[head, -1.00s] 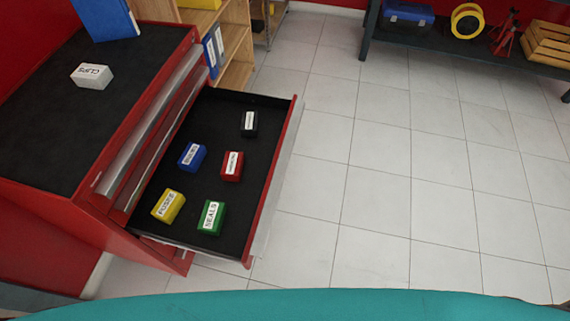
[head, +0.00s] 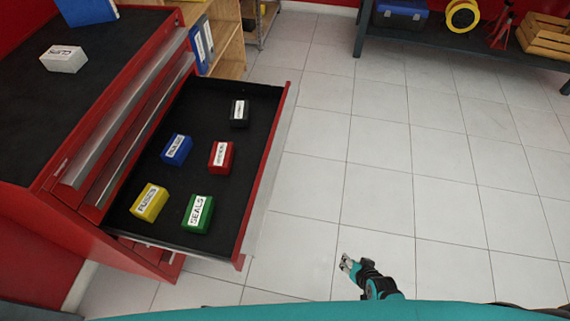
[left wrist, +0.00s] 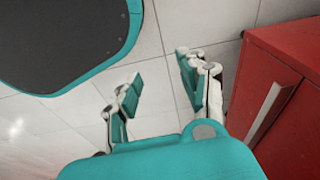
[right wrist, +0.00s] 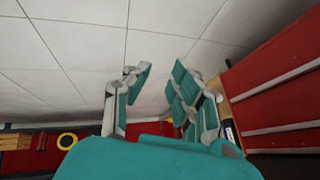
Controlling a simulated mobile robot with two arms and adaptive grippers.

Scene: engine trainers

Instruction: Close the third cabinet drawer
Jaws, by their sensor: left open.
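The red cabinet (head: 110,243) stands at the left in the head view. One drawer (head: 265,175) is pulled far out, below two shut drawer fronts with silver handles. It holds a black box (head: 239,113), a blue box (head: 176,149), a red box (head: 221,157), a yellow box (head: 149,202) and a green box (head: 197,213). My right gripper (head: 347,263) is over the floor, right of the drawer front and apart from it; its fingers are spread and empty in the right wrist view (right wrist: 158,78). My left gripper (left wrist: 156,80) is open and empty, beside a red cabinet surface (left wrist: 285,75).
A white box (head: 63,59) and a blue binder (head: 88,10) are on the cabinet top. A wooden shelf (head: 229,45) stands behind it. A dark bench (head: 430,42) is at the back right. The tiled floor right of the drawer is free.

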